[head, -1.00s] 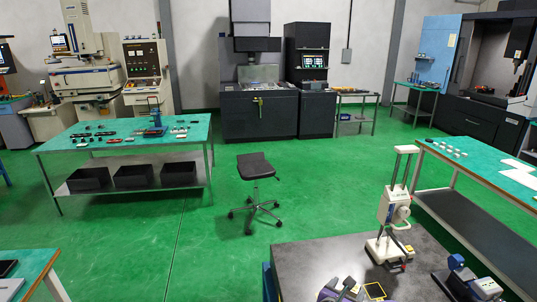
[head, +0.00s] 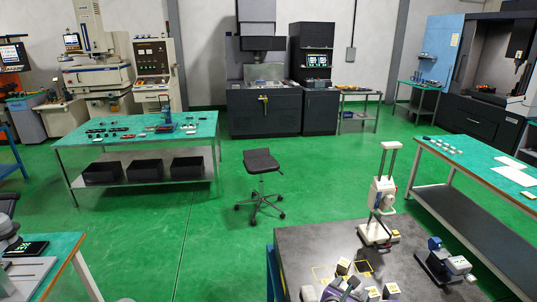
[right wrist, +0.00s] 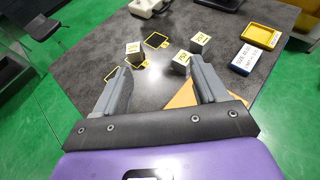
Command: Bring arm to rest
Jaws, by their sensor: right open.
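My right gripper (right wrist: 162,78) is open over the dark table (right wrist: 85,70), with its two grey fingers apart and nothing between them. Its purple body fills the bottom of the right wrist view. In the head view the purple and grey right gripper (head: 345,288) shows at the bottom edge, partly cut off. Small labelled cubes lie beyond the fingers: one at the left (right wrist: 133,47), one at the right (right wrist: 199,42), and one by the right fingertip (right wrist: 181,62). My left gripper is not in view.
A white stand device (head: 381,195) and a grey vise-like device (head: 445,262) stand on the dark table. A yellow tray (right wrist: 260,37) and a blue-and-white box (right wrist: 245,58) lie at its right. A stool (head: 262,162) stands on open green floor. Another table (head: 62,265) is at lower left.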

